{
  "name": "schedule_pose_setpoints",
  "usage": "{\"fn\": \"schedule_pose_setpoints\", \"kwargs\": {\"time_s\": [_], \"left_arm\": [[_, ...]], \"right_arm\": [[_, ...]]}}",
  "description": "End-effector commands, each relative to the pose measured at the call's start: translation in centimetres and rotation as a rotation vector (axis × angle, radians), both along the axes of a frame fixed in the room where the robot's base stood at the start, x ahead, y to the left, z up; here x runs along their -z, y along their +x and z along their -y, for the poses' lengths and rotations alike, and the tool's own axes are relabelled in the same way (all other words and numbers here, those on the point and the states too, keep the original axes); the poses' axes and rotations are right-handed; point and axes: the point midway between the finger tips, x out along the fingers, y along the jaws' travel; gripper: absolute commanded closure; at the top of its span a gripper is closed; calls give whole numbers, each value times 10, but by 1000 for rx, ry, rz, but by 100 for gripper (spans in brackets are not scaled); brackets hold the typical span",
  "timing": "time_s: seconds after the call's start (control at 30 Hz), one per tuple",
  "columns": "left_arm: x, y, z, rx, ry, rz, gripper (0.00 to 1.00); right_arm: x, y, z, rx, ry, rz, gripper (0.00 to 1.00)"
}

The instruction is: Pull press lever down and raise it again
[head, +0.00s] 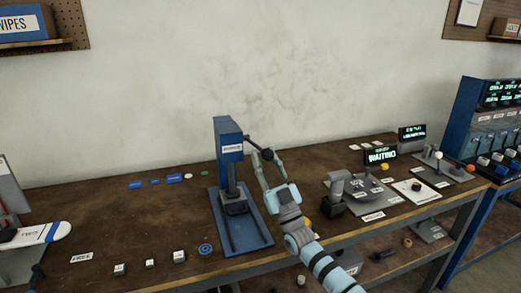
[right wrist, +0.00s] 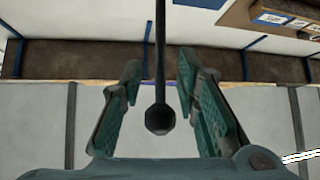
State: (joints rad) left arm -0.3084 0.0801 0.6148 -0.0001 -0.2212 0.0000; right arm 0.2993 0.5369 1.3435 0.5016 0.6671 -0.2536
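The blue press (head: 229,150) stands upright on its blue base plate on the wooden bench. Its dark lever (head: 256,144) slopes down to the right from the press head and ends in a black knob (head: 267,154). My right gripper (head: 265,158) is at the knob end, with its fingers apart. In the right wrist view, the open right gripper (right wrist: 159,75) has the lever rod (right wrist: 160,50) and black knob (right wrist: 160,119) between its fingers. Gaps show on both sides, so the fingers do not grip it. My left gripper is not in view.
Small blocks and a blue round part (head: 205,249) lie at the bench's front edge. A white-and-blue wing (head: 40,234) is at the left. Displays (head: 380,155) and fixtures stand to the right. The bench (head: 110,205) is mostly clear left of the press.

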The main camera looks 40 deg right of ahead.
Motion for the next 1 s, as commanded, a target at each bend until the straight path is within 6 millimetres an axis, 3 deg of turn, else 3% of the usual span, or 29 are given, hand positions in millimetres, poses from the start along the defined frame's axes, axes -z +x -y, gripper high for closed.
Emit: {"fn": "schedule_pose_setpoints", "kwargs": {"time_s": [0.2,0.47,0.67,1.0], "left_arm": [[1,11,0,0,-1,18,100],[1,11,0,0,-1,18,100],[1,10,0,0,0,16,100],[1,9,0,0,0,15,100]], "right_arm": [[-19,21,2,-1,2,0,71],[-21,23,2,-1,1,-2,71],[-21,23,2,-1,1,-2,98],[-21,23,2,-1,1,-3,100]]}}
